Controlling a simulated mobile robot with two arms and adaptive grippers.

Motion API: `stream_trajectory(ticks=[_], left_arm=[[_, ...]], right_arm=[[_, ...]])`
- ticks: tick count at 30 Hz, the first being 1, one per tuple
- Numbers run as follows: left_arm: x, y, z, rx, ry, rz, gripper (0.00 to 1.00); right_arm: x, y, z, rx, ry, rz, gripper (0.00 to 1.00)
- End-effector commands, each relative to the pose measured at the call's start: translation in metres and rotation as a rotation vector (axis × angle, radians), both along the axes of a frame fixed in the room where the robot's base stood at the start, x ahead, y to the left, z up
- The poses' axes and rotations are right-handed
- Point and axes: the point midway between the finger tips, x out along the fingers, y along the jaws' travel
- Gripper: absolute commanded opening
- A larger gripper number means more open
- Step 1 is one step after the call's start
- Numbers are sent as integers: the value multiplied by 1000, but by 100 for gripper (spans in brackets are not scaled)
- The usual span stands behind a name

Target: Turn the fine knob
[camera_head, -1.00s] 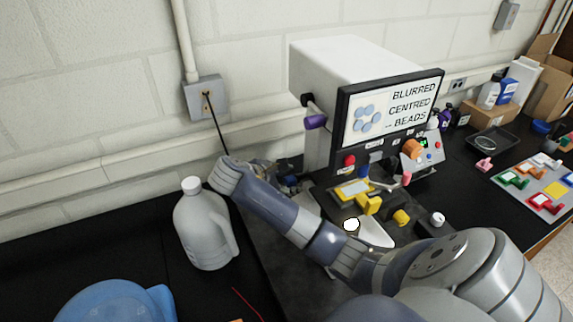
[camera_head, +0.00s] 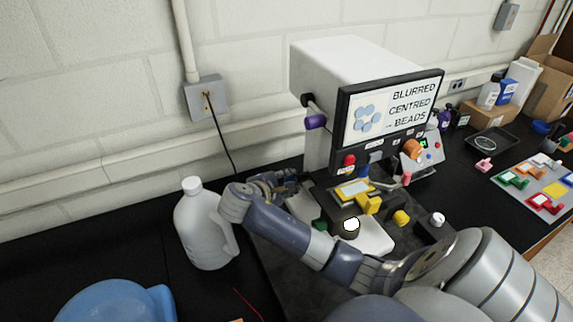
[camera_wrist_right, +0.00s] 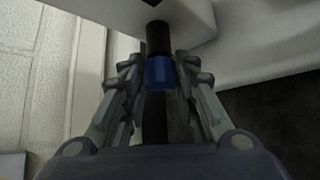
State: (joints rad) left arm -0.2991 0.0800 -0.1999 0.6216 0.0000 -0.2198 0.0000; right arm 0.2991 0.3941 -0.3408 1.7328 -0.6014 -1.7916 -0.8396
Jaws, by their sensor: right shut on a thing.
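A blue knob (camera_wrist_right: 158,72) on a black shaft sticks out of a pale housing in the right wrist view. My right gripper (camera_wrist_right: 158,85) has its fingers on both sides of it and is shut on it. In the head view my right gripper (camera_head: 285,182) is low at the left side of the white instrument (camera_head: 335,75), and the blue knob cannot be made out there. The instrument's screen (camera_head: 393,108) reads "BLURRED CENTRED -- BEADS" and shows several pale blue blobs. My left gripper is not in view.
A purple knob (camera_head: 316,122) sits higher on the instrument's left side. A grey jug (camera_head: 203,230) stands close to my right wrist. A yellow stage part (camera_head: 354,189) and a control box (camera_head: 421,153) are at the instrument's front. Coloured pieces lie at right.

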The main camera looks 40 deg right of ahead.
Motion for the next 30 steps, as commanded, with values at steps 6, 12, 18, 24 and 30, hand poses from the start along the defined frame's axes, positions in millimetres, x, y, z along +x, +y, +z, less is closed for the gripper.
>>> stream_trajectory(ticks=[6, 12, 18, 24, 30], left_arm=[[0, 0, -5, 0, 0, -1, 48], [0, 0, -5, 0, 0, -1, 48], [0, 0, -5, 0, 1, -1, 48], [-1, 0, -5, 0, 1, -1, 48], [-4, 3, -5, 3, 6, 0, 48]], right_arm=[[-2, 1, -4, -42, -139, 0, 4], [-2, 1, -3, -47, -156, -1, 4], [-2, 1, -3, -47, -155, -1, 39], [-2, 1, -2, -48, -156, 0, 48], [-2, 2, -1, -47, -156, 1, 48]])
